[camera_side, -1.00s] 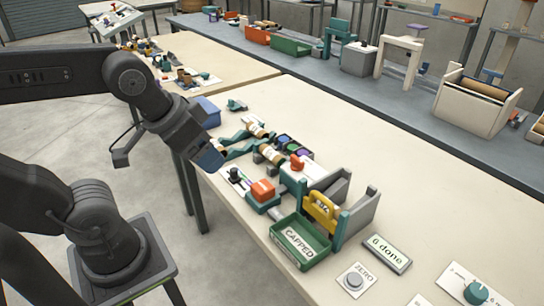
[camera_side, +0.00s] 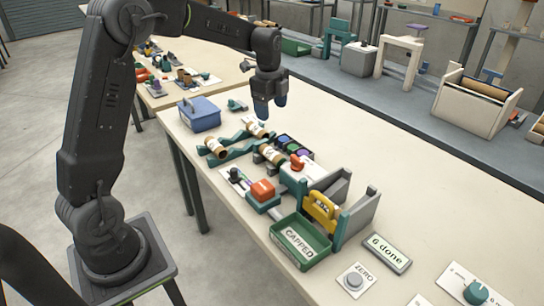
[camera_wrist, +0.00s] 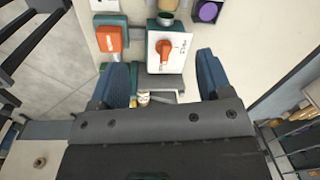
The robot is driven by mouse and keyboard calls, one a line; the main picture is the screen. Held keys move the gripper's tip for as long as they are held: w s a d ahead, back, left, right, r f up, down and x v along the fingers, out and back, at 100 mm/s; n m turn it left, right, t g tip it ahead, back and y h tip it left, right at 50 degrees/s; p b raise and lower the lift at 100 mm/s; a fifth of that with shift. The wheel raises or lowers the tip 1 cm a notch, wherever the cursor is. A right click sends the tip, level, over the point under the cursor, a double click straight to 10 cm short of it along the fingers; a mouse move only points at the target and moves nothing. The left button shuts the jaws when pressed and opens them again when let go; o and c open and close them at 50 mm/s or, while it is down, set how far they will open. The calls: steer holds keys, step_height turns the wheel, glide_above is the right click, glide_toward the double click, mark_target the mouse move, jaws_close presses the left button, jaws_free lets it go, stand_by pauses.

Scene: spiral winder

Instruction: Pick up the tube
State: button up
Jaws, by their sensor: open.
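Several brown cardboard tubes with pale labels lie in the side view. One tube (camera_side: 216,147) lies at the left end of a teal wavy rack (camera_side: 238,146), another tube (camera_side: 257,128) lies at its far right end, and a third tube (camera_side: 271,156) sits in a holder nearer the dials. Which one the task means I cannot tell. My gripper (camera_side: 270,108) hangs above the table, behind and above the rack, pointing down. In the wrist view its blue fingers (camera_wrist: 160,75) are wide apart, with no tube seen held between them.
A blue box (camera_side: 200,114) stands left of the rack. Coloured discs (camera_side: 287,146), an orange block (camera_side: 262,190), a yellow part (camera_side: 320,208) and the green CAPPED tray (camera_side: 299,243) stand nearer the front.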

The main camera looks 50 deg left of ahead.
mark_target(272, 151)
steer(key=w+a+f+m, duration=0.1)
steer(key=f, duration=0.4)
steer(key=w+a+f+m, duration=0.1)
steer(key=a+f, duration=0.1)
steer(key=f, duration=0.2)
steer(key=w+a+f+m+g, duration=0.1)
steer(key=f, duration=0.4)
steer(key=shift+w+a+f, duration=0.15)
steer(key=shift+a+f, duration=0.2)
steer(key=f, duration=0.4)
steer(key=shift+d, duration=0.35)
steer(key=shift+f, duration=0.65)
steer(key=shift+c, duration=0.2)
steer(key=c, duration=1)
steer(key=shift+o, duration=0.2)
steer(key=shift+r, duration=0.15)
